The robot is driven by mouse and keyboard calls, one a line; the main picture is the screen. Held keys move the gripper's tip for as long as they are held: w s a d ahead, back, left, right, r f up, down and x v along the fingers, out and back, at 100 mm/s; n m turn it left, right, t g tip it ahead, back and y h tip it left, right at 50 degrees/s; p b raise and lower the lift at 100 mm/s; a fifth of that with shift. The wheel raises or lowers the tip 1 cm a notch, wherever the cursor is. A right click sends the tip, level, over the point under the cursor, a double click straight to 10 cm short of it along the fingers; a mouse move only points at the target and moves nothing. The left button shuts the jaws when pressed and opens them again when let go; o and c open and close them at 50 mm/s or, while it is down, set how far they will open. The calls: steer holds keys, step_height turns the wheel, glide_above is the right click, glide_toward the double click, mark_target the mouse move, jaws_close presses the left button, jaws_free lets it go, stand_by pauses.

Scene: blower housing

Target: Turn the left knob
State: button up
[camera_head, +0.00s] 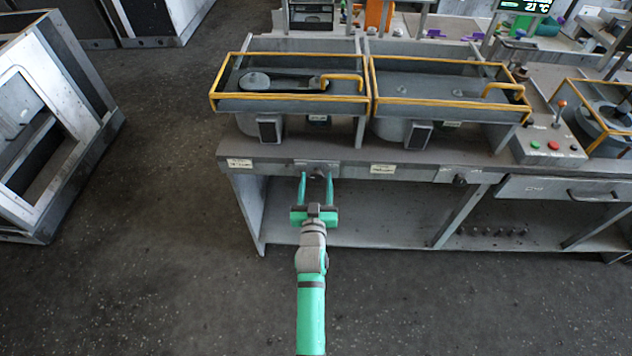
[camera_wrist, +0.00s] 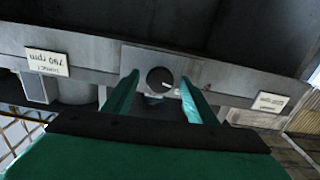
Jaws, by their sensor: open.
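The left knob (camera_wrist: 160,79) is a small dark round knob with a pale pointer mark on a grey plate at the bench's front edge. In the wrist view, which looks upside down, it sits between my two green fingertips, with a gap on each side. In the head view the left knob (camera_head: 315,173) is small and dark between the fingers. My gripper (camera_head: 316,179) is open, pointing at the front edge of the bench. I cannot tell how far the fingertips are from the plate. A second dark knob (camera_head: 460,181) is farther right on the same edge.
Labels flank the knob, one reading 790 rpm (camera_wrist: 47,62). Two yellow-railed housings (camera_head: 290,84) stand on the bench (camera_head: 240,150). A control box (camera_head: 548,144) and a drawer handle (camera_head: 590,196) are to the right. The floor in front is clear; a grey frame (camera_head: 45,130) stands left.

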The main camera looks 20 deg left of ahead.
steer(key=shift+w, duration=0.1)
steer(key=c, duration=1.1)
steer(key=shift+o, duration=0.2)
steer(key=shift+n, duration=1.1)
steer(key=o, duration=1.1)
steer(key=shift+c, duration=0.2)
steer(key=shift+s, duration=0.2)
steer(key=v, duration=1)
steer(key=shift+s, duration=0.3)
